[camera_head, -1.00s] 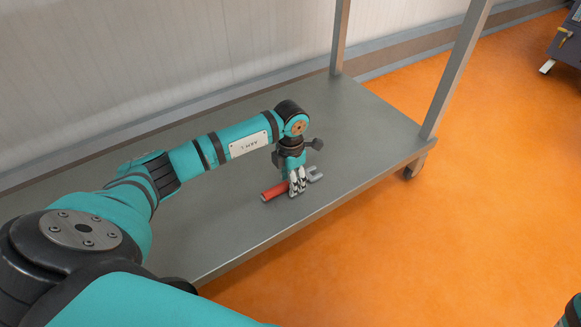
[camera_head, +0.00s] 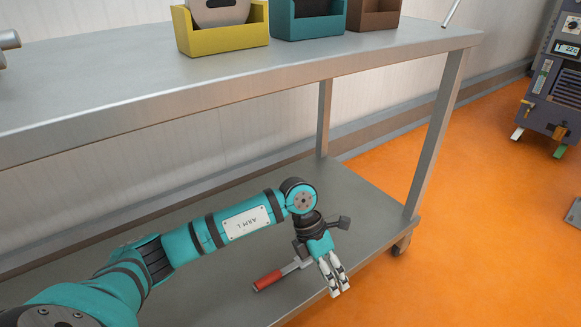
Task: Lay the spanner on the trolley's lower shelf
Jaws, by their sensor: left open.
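The spanner (camera_head: 269,280), with a red handle and a grey metal end, lies on the trolley's lower shelf (camera_head: 365,205). Its handle points to the lower left, and its far end is partly hidden behind my left gripper and wrist. My left gripper (camera_head: 337,287) reaches down low near the shelf's front edge, just right of the spanner. Its pale fingers are open and appear clear of the spanner, with nothing held between them. My right gripper is out of view.
The trolley's upper shelf (camera_head: 130,100) spans above my left arm. Yellow (camera_head: 225,40), teal (camera_head: 308,27) and brown (camera_head: 372,14) bins stand on it. A trolley post (camera_head: 437,135) rises right of the gripper. Open orange floor (camera_head: 470,240) lies to the right.

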